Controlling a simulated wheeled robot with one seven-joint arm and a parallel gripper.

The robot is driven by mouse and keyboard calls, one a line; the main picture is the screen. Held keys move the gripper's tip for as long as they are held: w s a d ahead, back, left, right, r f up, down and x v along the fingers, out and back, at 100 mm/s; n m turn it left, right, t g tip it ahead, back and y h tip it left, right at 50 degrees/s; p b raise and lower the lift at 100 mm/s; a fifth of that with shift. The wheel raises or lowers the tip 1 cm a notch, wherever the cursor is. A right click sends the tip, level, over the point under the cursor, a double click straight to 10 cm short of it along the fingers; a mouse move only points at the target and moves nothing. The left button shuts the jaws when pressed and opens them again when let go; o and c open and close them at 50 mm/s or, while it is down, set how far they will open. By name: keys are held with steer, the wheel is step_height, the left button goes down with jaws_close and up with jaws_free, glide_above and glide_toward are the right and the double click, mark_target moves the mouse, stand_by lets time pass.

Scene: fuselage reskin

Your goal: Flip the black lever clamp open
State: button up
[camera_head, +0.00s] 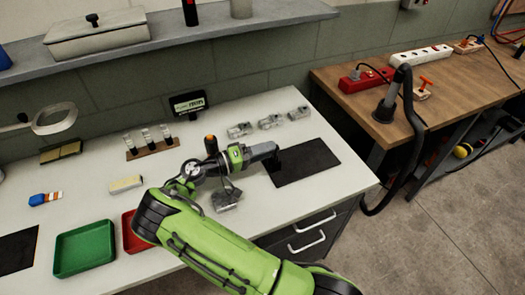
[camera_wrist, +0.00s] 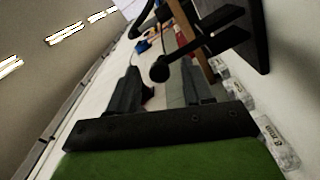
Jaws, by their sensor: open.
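In the wrist view, a black lever (camera_wrist: 200,53) with a round black knob runs from between my fingertips towards the upper right. A second black bar shows above it. I take this for the black lever clamp. My gripper (camera_wrist: 160,73) is open, with one dark finger on each side of the knob. I see a gap on both sides of it, and cannot tell how deep the knob sits between the fingers. In the head view, my wrist is low over the middle of the white table (camera_head: 330,125), and the clamp is hard to separate from my arm.
Several clear boxes (camera_head: 270,121) stand behind my wrist. A black mat (camera_head: 318,166) lies to its right. A vial rack (camera_head: 152,148), a green tray (camera_head: 84,249) and a red tray (camera_head: 130,240) lie to the left. A small dark display (camera_head: 188,103) stands at the back.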

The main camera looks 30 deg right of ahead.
steer(key=a, duration=1.5)
steer(key=shift+w+a+r, duration=0.15)
steer(key=shift+w+a, duration=0.25)
steer(key=shift+w, duration=0.05)
steer(key=s+d+r+g+y+p, duration=0.1)
steer(key=s+d+r+g+y, duration=0.1)
steer(key=s+d+r+y, duration=0.45)
steer(key=s+d+r+g+y+p, duration=0.2)
steer(key=d+r+y, duration=0.25)
steer(key=d, duration=0.45)
steer(key=s+a+r+n+t+y+p, duration=0.1)
steer(key=s+a+r+n+t+y, duration=0.1)
steer(key=s+a+r+t, duration=0.3)
steer(key=s+a+r+n+t+y+p, duration=0.2)
steer(key=s+a+r+n+t+y, duration=0.1)
steer(key=s, duration=1)
step_height(320, 180, up, 2)
steer(key=a+t+y, duration=0.1)
steer(key=a+t, duration=0.1)
steer(key=shift+a+r+t+y, duration=0.2)
steer(key=shift+t+y, duration=0.1)
steer(key=shift+y, duration=0.1)
